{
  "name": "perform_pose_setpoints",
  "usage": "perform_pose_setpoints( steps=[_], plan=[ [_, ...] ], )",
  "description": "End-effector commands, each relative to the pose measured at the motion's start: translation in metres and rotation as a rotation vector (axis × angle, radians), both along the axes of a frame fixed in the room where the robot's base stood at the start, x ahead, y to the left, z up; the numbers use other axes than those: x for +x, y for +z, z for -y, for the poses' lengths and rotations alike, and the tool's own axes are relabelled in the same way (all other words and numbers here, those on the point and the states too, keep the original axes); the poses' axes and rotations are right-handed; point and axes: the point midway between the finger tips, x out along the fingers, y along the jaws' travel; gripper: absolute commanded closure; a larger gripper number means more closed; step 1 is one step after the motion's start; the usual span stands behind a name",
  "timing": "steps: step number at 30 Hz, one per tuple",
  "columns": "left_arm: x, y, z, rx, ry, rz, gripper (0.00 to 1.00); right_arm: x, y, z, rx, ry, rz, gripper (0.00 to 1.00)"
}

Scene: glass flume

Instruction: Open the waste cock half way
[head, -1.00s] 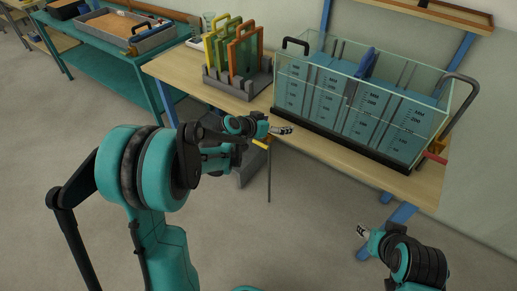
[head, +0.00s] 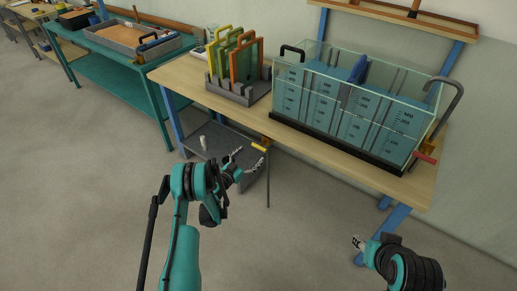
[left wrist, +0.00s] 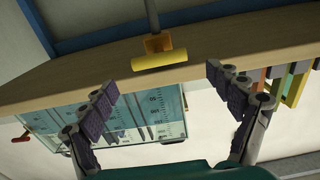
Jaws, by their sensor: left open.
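The waste cock has a yellow lever handle (head: 259,147) under the front edge of the flume bench, above a thin pipe (head: 268,185) that runs down. The left wrist view shows the yellow handle (left wrist: 160,60) lying crosswise on an orange body (left wrist: 158,42). My left gripper (head: 248,157) is open and empty, just below and in front of the handle. In the left wrist view its fingers (left wrist: 160,83) are spread on either side of the handle, short of it and not touching. My right gripper (head: 357,242) is low at the right, away from the cock; its jaw opening is unclear.
The glass flume (head: 345,100) stands on the wooden bench (head: 330,148), beside a grey rack (head: 238,92) of coloured gates. A bent pipe (head: 448,110) and a red handle (head: 425,158) are at its right end. A grey lower shelf (head: 220,140) lies behind my left gripper.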

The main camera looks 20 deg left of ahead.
Motion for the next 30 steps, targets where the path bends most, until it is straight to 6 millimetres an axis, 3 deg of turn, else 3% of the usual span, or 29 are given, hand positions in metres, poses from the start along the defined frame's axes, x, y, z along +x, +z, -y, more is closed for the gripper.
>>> perform_pose_setpoints(
  steps=[11,22,23,28,30],
  plan=[
    [0.055,-0.001,0.021,-0.001,-0.002,-0.001,0.10,0.000,-0.017,0.000,0.000,0.000,0.000,0.59],
    [0.063,0.001,0.023,-0.001,-0.001,-0.001,0.10,0.000,-0.018,0.000,0.000,0.000,0.000,0.59],
    [0.063,0.001,0.023,-0.001,-0.001,-0.001,0.13,0.000,-0.018,0.000,0.000,0.000,0.000,0.59],
    [0.063,0.001,0.023,0.000,-0.001,-0.002,0.58,0.000,-0.018,0.000,0.000,0.000,0.000,0.59],
    [0.063,0.001,0.023,-0.001,-0.001,-0.001,0.61,0.000,-0.018,0.000,0.000,0.000,0.000,0.59]
  ],
)
